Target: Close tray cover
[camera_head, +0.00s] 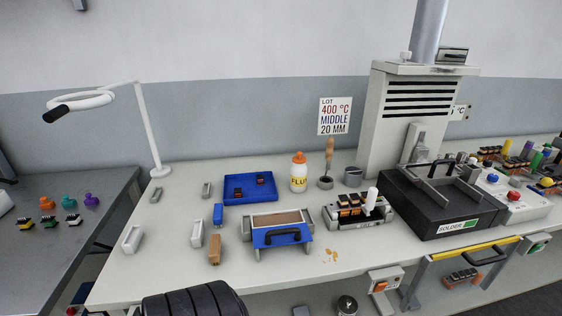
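A small tray (303,216) with a brown inside sits at the front middle of the bench. A blue panel (262,240) with a black handle (283,237) is at its front side, below the open top. This panel looks like a cover, but I cannot tell how it is hinged. I cannot tell for sure which of the two has the tray cover. Neither of my grippers shows in the head view.
A blue tray (233,201) with small dark parts lies behind. A flux bottle (299,177) and a fixture with a white handle (371,200) stand nearby. Blocks lie at the left. A black ribbed object (195,302) is at the bottom edge.

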